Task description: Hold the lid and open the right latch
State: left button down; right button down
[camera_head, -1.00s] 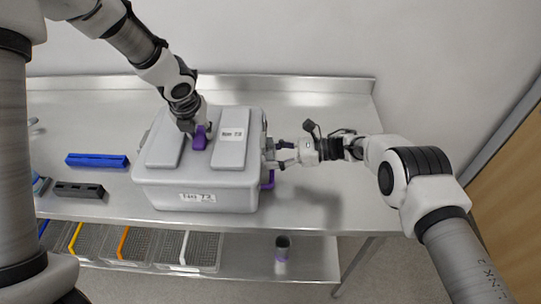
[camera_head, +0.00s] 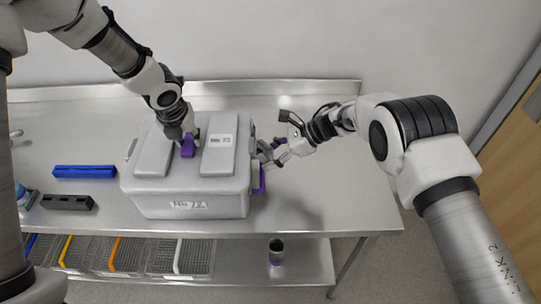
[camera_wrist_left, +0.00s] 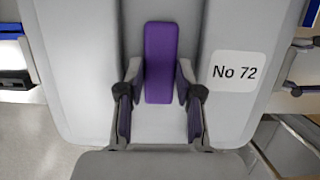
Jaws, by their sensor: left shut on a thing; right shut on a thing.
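A grey box (camera_head: 190,204) with a lid (camera_head: 219,152) stands on the metal bench. My left gripper (camera_head: 187,141) is shut on the purple lid handle (camera_head: 188,149). In the left wrist view the fingers sit on both sides of this purple handle (camera_wrist_left: 160,60). My right gripper (camera_head: 267,153) is at the box's right side, tilted, and is shut on the right latch. The purple part of the right latch (camera_head: 259,181) shows just below the fingers. The exact grip on the latch is too small to see. The lid looks seated on the box.
A blue block (camera_head: 85,172) and a dark block (camera_head: 68,202) lie left of the box on the bench (camera_head: 320,195). Several wire baskets (camera_head: 180,257) and a dark cup (camera_head: 276,251) are on the lower shelf. The bench right of the box is clear.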

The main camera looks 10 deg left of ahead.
jog(key=shift+s, duration=0.1)
jog(key=shift+c, duration=1.6)
grip_release()
jog(key=v, duration=1.2)
jog(key=shift+d, duration=0.1)
